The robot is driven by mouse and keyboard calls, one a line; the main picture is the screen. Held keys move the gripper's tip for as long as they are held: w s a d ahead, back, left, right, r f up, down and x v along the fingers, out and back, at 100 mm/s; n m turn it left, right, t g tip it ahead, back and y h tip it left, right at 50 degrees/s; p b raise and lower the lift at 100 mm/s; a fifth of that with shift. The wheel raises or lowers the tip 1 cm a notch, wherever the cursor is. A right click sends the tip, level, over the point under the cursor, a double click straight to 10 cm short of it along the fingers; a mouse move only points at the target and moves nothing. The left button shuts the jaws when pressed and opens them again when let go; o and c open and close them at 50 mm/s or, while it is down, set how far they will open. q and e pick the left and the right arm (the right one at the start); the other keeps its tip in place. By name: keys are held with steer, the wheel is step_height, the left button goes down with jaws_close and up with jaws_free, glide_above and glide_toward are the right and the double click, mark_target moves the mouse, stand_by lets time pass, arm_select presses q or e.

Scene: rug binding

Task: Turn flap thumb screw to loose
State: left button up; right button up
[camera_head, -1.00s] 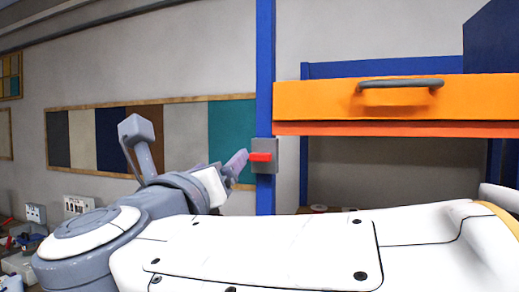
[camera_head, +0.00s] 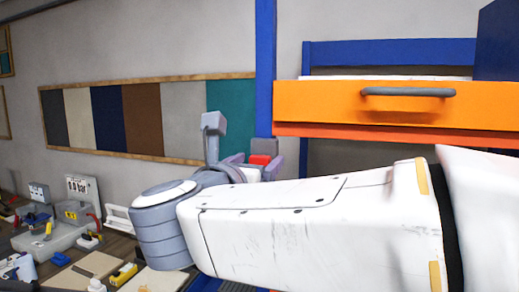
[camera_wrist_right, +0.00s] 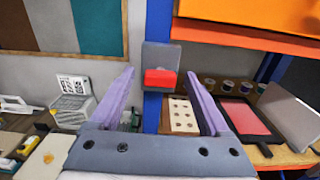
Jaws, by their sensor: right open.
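The flap thumb screw appears to be the red piece (camera_head: 260,159) on a grey plate on the blue post. In the right wrist view the red piece (camera_wrist_right: 160,78) lies sideways at the lower part of the grey plate (camera_wrist_right: 160,56). My right gripper (camera_head: 257,162) is in front of it. In the wrist view its two lilac fingers (camera_wrist_right: 160,74) are open, one to each side of the red piece, with gaps on both sides. Nothing shows held between them. My right forearm covers the area below the plate in the head view. My left gripper is not in view.
An orange drawer front (camera_head: 330,98) with a grey handle (camera_head: 408,92) sits right of the blue post (camera_head: 265,50). A cluttered bench (camera_head: 120,245) is at lower left. The wrist view shows a shelf with spools (camera_wrist_right: 228,86) and a red panel (camera_wrist_right: 245,117).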

steer(key=shift+w+d, duration=0.1)
steer(key=shift+w, duration=0.05)
jaws_close()
steer(key=shift+f, duration=0.1)
